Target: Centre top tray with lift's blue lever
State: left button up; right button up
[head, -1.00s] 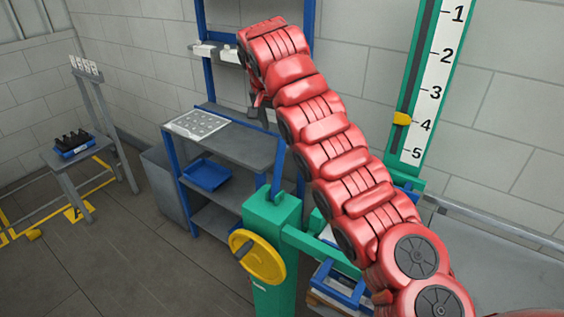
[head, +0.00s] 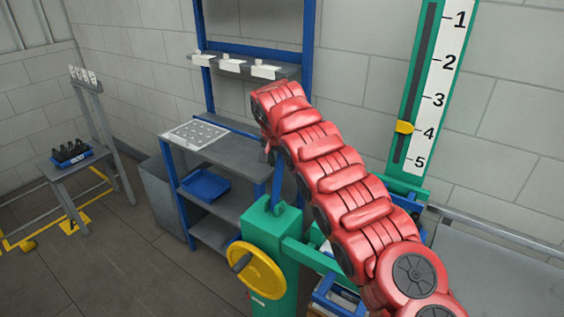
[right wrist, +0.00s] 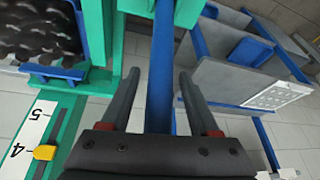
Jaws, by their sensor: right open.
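The lift's blue lever (head: 278,182) rises from the top of the green post (head: 270,225). In the right wrist view the lever (right wrist: 160,105) runs between the two fingers of my right gripper (right wrist: 158,74), which is open, with gaps visible on both sides. In the head view my red right arm hides most of this gripper. My left gripper is not in view.
A yellow handwheel (head: 256,270) is on the post. The green height scale (head: 425,110) has its yellow pointer (head: 404,127) near 4. A grey shelf rack (head: 235,155) holds an empty blue tray (head: 205,184). A small stand (head: 70,168) carries a blue bottle tray (head: 71,155).

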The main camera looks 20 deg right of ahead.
jog(key=shift+w+d+f, duration=0.15)
jog(key=shift+f, duration=0.3)
jog(key=shift+c, duration=0.4)
grip_shut()
dwell(0.8)
